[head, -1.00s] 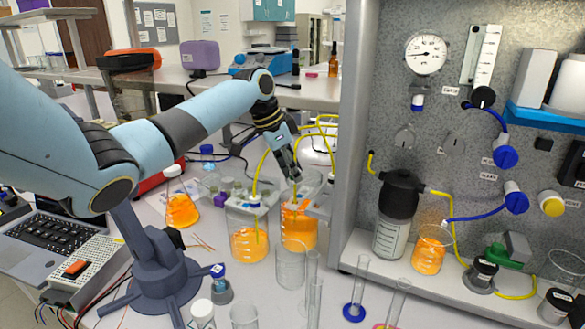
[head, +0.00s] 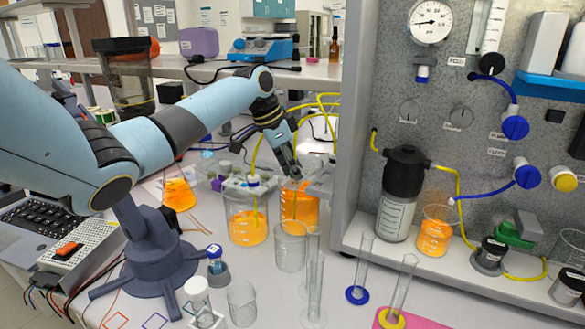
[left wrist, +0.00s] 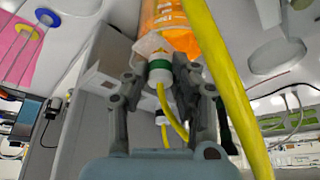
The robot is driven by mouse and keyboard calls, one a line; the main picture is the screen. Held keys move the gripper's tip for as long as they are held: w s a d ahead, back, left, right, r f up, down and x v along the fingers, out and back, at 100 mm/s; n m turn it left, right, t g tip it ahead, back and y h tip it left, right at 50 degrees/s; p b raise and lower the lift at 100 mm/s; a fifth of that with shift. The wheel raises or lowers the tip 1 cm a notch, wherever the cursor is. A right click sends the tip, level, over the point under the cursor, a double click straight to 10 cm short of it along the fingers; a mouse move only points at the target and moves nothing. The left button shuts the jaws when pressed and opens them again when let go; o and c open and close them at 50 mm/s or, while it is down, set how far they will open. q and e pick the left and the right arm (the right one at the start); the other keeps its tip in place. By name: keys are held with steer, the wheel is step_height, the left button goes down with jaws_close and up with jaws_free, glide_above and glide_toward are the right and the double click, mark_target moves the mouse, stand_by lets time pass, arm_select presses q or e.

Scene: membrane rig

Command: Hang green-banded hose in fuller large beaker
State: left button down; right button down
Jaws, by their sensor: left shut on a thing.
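Two large beakers with orange liquid stand side by side: the left one (head: 246,228) and the fuller one (head: 299,212) to its right. My left gripper (head: 295,173) is at the fuller beaker's top. In the left wrist view my left gripper (left wrist: 162,85) is shut on the green-banded hose (left wrist: 159,67) at its white fitting, with the orange beaker (left wrist: 172,22) just beyond. Whether the hose end is inside that beaker I cannot tell. Another yellow hose (left wrist: 228,85) passes close to the wrist camera; a yellow hose hangs into the left beaker. My right gripper is not in view.
An empty beaker (head: 290,252) and clear cylinders (head: 315,285) stand in front. The grey rig panel (head: 357,150) rises close on the right. A flask of orange liquid (head: 178,192) stands left. A dark-lidded, see-through container (head: 128,85) shows upper left.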

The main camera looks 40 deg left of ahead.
arm_select(q)
steer(key=shift+f, duration=0.2)
stand_by(0.4)
steer(key=shift+f, duration=0.15)
steer(key=c, duration=1)
jaws_free()
steer(key=v, duration=1.2)
